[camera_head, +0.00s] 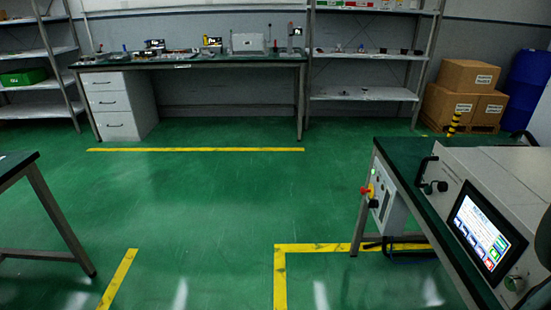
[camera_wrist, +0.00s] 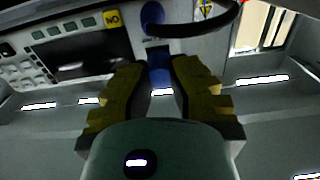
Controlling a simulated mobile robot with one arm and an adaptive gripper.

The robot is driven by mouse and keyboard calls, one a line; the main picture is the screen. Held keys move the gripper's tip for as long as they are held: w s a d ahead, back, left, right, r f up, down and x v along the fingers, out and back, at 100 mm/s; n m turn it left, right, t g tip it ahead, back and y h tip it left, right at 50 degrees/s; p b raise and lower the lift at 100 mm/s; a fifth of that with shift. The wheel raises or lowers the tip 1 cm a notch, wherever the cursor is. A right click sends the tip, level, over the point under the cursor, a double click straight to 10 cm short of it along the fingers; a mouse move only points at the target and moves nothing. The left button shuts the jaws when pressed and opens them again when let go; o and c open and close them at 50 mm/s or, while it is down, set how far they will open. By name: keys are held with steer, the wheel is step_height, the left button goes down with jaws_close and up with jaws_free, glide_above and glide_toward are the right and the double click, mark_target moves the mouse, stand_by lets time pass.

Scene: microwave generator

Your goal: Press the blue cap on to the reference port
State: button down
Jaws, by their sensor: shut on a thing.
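My gripper (camera_wrist: 159,84) shows in the wrist view with its two olive-yellow fingers. It is shut on a blue cap (camera_wrist: 159,66), whose far end sticks out between the fingertips. The cap faces a grey instrument panel (camera_wrist: 205,45). Another blue piece (camera_wrist: 152,16) is on that panel, just beyond the held cap, beside a thick black curved handle or cable (camera_wrist: 200,26). I cannot make out which fitting is the reference port, nor whether the held cap touches the panel. My gripper is not visible in the head view.
In the head view, a grey instrument with a lit touchscreen (camera_head: 484,235) stands on the green-topped bench (camera_head: 412,185) at right. A yellow label (camera_wrist: 112,18) and a warning triangle (camera_wrist: 206,10) mark the panel in the wrist view. The green floor (camera_head: 200,205) is open.

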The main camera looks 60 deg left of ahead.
steer(key=shift+w+d, duration=0.25)
steer(key=c, duration=1)
jaws_free()
steer(key=v, duration=1.2)
